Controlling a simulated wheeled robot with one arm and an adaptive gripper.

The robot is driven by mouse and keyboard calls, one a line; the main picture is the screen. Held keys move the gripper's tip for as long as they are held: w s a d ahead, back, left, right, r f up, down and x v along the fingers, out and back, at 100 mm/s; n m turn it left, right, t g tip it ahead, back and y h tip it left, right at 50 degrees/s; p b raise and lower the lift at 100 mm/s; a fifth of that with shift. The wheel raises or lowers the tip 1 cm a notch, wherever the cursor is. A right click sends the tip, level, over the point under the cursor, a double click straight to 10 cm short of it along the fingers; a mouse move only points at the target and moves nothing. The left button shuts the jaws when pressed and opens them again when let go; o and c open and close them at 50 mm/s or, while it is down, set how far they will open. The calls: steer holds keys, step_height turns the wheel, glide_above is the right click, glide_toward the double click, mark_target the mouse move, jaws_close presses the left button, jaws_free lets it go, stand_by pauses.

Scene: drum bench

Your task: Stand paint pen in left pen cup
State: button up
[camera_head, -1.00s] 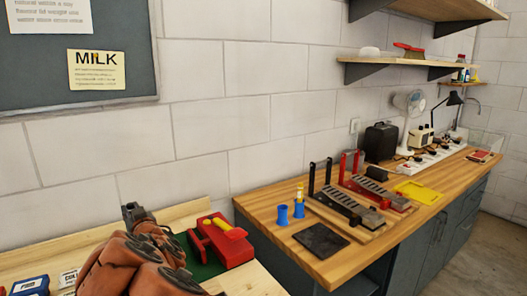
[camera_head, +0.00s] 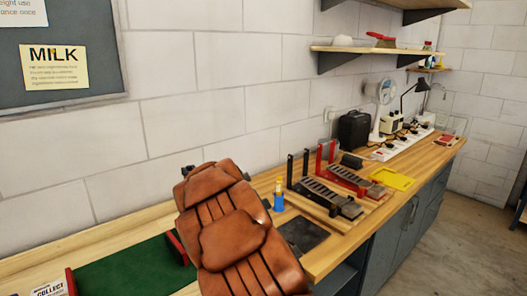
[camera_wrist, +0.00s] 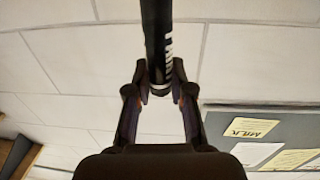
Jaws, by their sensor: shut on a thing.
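In the wrist view my gripper (camera_wrist: 160,88) is shut on a black cylinder with white lettering, which looks like the paint pen (camera_wrist: 157,35). The pen runs up out of the picture from between the fingertips. In the head view my brown arm hides the pen and most of the gripper. One blue pen cup (camera_head: 279,204) stands on the wooden bench just right of my arm, with a yellow pen (camera_head: 278,187) upright in it. The other blue cup, the left one, is hidden behind my arm.
A dark pad (camera_head: 303,235) lies in front of the visible cup. Black and red pedal-like stands (camera_head: 325,190) are close on its right. A yellow tray (camera_head: 392,178) lies further right. A green mat (camera_head: 130,270) with red end pieces is at the lower left.

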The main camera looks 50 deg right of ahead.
steer(key=s+d+r+m+h+p, duration=0.1)
steer(key=s+d+r+h, duration=0.1)
steer(key=s+d, duration=0.65)
steer(key=s+d+r+m+h+p, duration=0.1)
steer(key=s+d+r, duration=0.3)
steer(key=d, duration=0.8)
step_height(320, 180, down, 13)
steer(key=s+b, duration=0.1)
steer(key=b, duration=0.7)
steer(key=shift+s+g, duration=0.15)
steer(key=shift+g, duration=0.25)
steer(key=o, duration=0.9)
steer(key=shift+c, duration=0.2)
steer(key=shift+f, duration=0.1)
